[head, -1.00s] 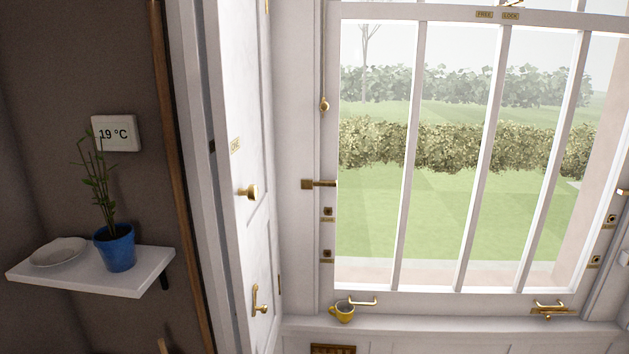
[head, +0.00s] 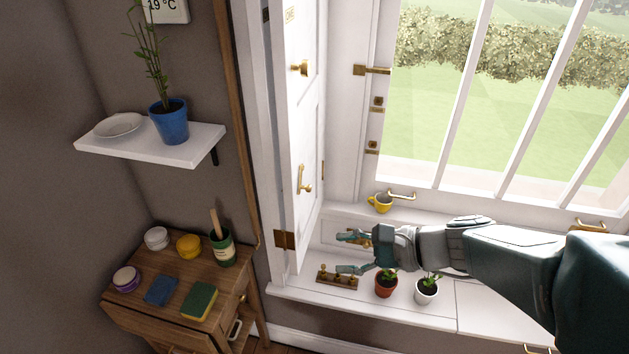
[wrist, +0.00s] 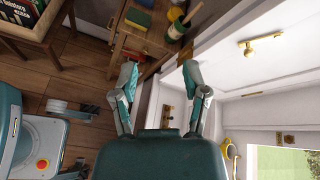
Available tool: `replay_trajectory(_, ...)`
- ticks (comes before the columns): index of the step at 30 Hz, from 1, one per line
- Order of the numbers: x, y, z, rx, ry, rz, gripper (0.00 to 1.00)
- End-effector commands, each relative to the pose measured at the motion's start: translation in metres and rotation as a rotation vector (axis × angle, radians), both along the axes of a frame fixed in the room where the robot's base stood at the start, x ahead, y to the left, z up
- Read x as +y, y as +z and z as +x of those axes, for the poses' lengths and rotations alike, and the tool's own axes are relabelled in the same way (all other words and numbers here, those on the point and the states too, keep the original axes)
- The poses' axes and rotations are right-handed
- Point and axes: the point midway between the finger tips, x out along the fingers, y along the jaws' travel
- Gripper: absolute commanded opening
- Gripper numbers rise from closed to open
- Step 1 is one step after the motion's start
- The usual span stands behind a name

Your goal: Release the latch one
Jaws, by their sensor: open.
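Which fitting is latch one cannot be told. In the head view a brass bar latch (head: 372,70) sits on the left side of the window frame, with small brass locks (head: 378,103) below it. The open white shutter panel (head: 310,120) carries a brass knob (head: 300,68) and a brass lever handle (head: 304,182). My gripper (head: 345,252) is open and empty, in front of the sill near the panel's lower end. In the wrist view my gripper (wrist: 160,67) shows its two fingers spread, and a long brass handle (wrist: 261,43) lies to the right, apart from them.
A yellow mug (head: 380,203) stands on the sill. A brass hook plate (head: 338,279) and two potted plants (head: 386,283) sit below my gripper. A wooden table (head: 160,325) with jars and sponges is at lower left, under a white shelf (head: 170,150).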

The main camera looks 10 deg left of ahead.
Motion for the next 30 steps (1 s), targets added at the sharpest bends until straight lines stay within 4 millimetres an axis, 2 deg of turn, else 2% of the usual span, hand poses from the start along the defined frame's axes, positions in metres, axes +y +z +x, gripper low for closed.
replay_trajectory(6, 0.004, -0.006, 0.066, 0.264, -0.267, 0.353, 0.59)
replay_trajectory(10, -0.003, -0.011, 0.096, 0.358, -0.388, 0.501, 0.59)
replay_trajectory(12, -0.006, -0.013, 0.106, 0.383, -0.427, 0.546, 0.59)
replay_trajectory(17, -0.004, -0.014, 0.114, 0.397, -0.451, 0.577, 0.59)
replay_trajectory(30, 0.063, -0.014, 0.147, 0.396, -0.445, 0.571, 0.59)
